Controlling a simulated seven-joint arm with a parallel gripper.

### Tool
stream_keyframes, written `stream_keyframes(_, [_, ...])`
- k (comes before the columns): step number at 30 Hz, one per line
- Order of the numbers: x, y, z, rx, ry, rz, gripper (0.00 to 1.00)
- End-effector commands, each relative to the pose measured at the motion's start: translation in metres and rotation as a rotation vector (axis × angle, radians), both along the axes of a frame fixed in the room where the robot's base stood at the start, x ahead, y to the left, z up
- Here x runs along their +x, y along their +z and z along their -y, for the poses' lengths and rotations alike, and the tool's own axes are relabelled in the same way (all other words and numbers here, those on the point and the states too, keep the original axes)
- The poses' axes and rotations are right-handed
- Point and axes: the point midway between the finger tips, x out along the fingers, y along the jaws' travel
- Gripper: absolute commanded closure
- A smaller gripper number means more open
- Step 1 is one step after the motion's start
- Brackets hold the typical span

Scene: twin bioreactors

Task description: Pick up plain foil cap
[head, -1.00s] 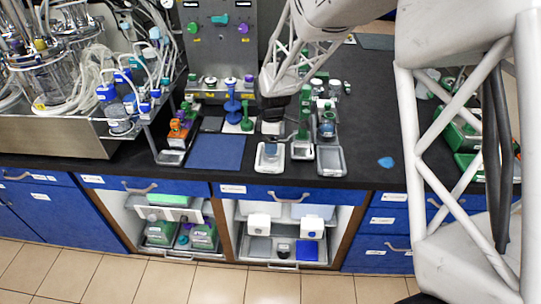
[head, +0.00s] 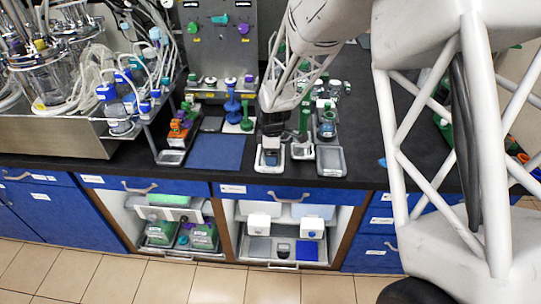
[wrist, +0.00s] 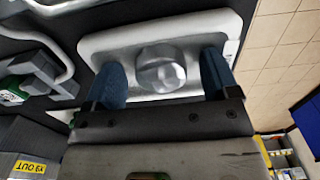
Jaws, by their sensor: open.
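The plain foil cap (wrist: 160,70) is a silvery round piece with a dull face, on a small white tray (wrist: 215,20) in the wrist view. My gripper (wrist: 163,62) is open, with one blue finger on each side of the cap. A gap shows between each finger and the cap, so it is not gripped. In the head view my gripper (head: 270,150) is over the white tray (head: 269,171) near the bench's front edge, and the cap cannot be made out clearly there.
A grey tray (head: 331,170) and a green upright piece (head: 304,115) stand close on the right. A blue mat (head: 216,152) lies to the left, with a blue spindle-shaped piece (head: 232,105) behind it. Bare black bench (head: 365,145) lies farther right.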

Motion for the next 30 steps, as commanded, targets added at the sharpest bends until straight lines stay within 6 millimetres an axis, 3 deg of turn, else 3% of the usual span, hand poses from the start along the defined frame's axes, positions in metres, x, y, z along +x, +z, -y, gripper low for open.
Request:
stream_keyframes(5, [0.0,0.0,0.0,0.0,0.0,0.0,0.21])
stream_keyframes(15, [0.0,0.0,0.0,0.0,0.0,0.0,0.71])
stream_keyframes(17, [0.0,0.0,0.0,0.0,0.0,0.0,0.75])
stream_keyframes(30, [0.0,0.01,0.0,0.0,0.0,0.001,0.75])
